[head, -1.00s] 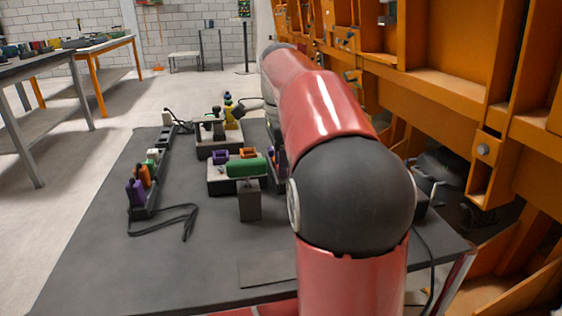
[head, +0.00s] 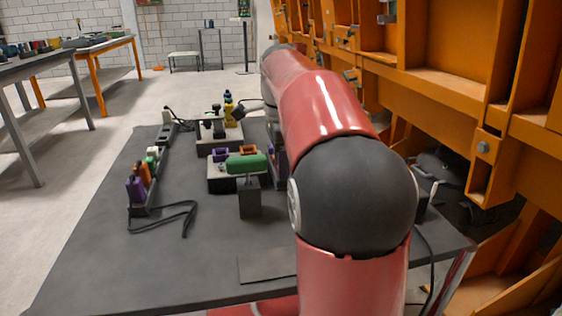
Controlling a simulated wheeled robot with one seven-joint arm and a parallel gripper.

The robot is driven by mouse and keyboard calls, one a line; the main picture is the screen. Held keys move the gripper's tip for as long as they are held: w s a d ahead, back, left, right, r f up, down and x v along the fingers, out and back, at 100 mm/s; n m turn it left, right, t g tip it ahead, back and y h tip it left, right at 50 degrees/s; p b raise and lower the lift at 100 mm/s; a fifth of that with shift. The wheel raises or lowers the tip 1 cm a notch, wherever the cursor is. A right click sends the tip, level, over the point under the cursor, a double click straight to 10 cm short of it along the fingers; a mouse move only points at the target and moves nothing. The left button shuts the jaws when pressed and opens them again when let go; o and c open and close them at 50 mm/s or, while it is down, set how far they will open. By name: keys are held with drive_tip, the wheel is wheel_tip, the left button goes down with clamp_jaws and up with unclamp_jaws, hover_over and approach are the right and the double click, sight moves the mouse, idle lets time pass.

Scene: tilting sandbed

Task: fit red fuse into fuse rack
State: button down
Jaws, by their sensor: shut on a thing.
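My gripper is not visible; my red and dark arm crosses the right of the head view and hides what lies behind it. I cannot make out a red fuse. A dark strip (head: 150,205) at the table's left carries purple (head: 136,187), orange (head: 143,172) and white (head: 153,153) pieces. A low block (head: 218,185) near the middle carries a purple (head: 220,154) and an orange piece (head: 249,150). I cannot tell which of these is the fuse rack. Another dark and purple item (head: 281,172) is partly hidden by my arm.
A green cylinder (head: 246,163) lies on a dark stand (head: 250,200) in front of the block. A black cable (head: 172,208) lies at left. A tray (head: 210,146) with dark parts and a yellow bottle (head: 229,100) stand farther back. The orange frame (head: 450,85) borders the right. The table's front left is clear.

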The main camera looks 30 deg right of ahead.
drive_tip(key=shift+f, duration=1)
drive_tip(key=c, duration=0.6)
unclamp_jaws()
drive_tip(key=shift+c, duration=0.2)
drive_tip(key=r+p, duration=0.3)
drive_tip(key=shift+w+d+r, duration=0.1)
drive_tip(key=shift+w+r, duration=0.05)
drive_tip(key=shift+w, duration=0.05)
drive_tip(key=shift+r, duration=2.65)
